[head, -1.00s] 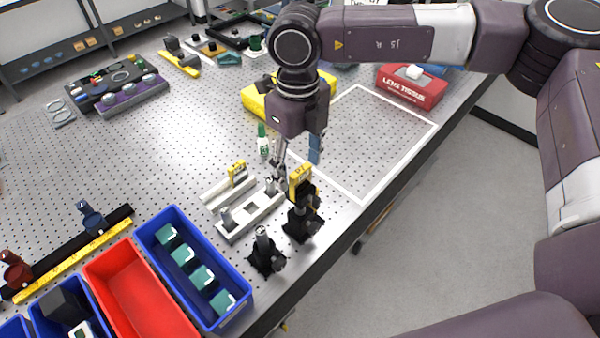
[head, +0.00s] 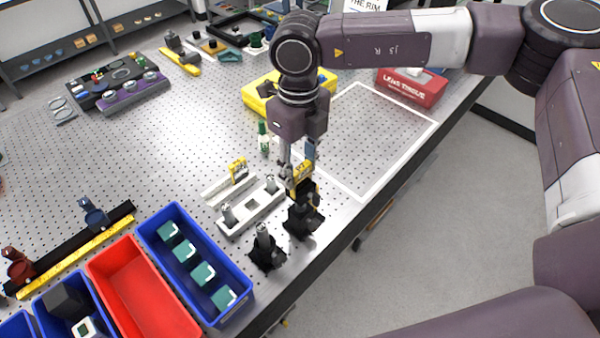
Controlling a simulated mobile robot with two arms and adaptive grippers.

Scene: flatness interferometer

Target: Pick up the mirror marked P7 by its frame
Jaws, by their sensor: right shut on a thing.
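A small plate with a yellow label (head: 303,170) stands upright at a black post mount (head: 302,221), near the table's right edge. Its marking is too small to read, so I cannot confirm P7. My right gripper (head: 290,180) points down at the left side of this yellow-labelled piece and is shut on it. The fingers partly cover its edge, and I cannot tell whether it is clear of the mount. A second yellow-labelled piece (head: 238,170) stands to the left on a light holder. My left gripper is not in view.
A white rack with pegs (head: 236,224) and another black mount (head: 265,252) stand close by. Blue (head: 235,313) and red (head: 128,290) bins line the front left. A white-outlined area (head: 375,140) on the right is clear. A green-capped bottle (head: 263,140) stands just behind the gripper.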

